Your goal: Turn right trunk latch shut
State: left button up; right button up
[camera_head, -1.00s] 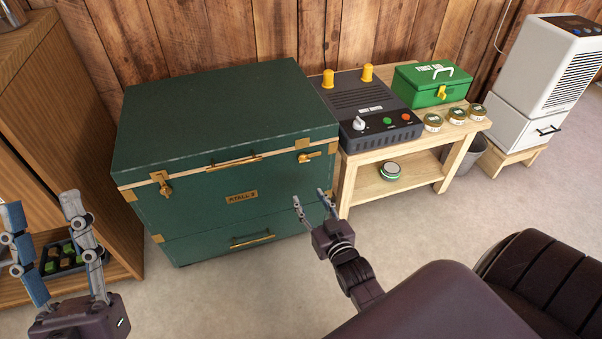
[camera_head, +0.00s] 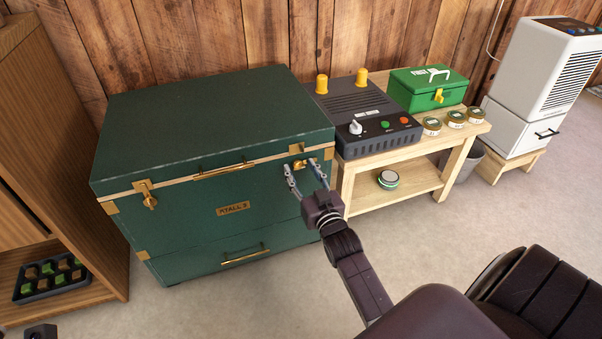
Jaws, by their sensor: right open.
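The dark green trunk (camera_head: 180,225) stands against the wood wall with its lid down. Its brass right latch (camera_head: 299,164) is at the upper right of the front, its knob lying roughly sideways. The brass left latch (camera_head: 149,199) points down. My right gripper (camera_head: 301,166) is open, with its fingertips on either side of the right latch in the picture. I cannot tell whether they touch it. The fingers partly cover the latch's surroundings. Only a dark scrap of my left arm shows at the bottom left corner; its gripper fingers are out of view.
A wooden cabinet (camera_head: 65,150) stands close on the left, with a black tray (camera_head: 50,277) inside. The floor in front is clear.

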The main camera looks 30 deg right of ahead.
jog(key=shift+w, duration=0.25)
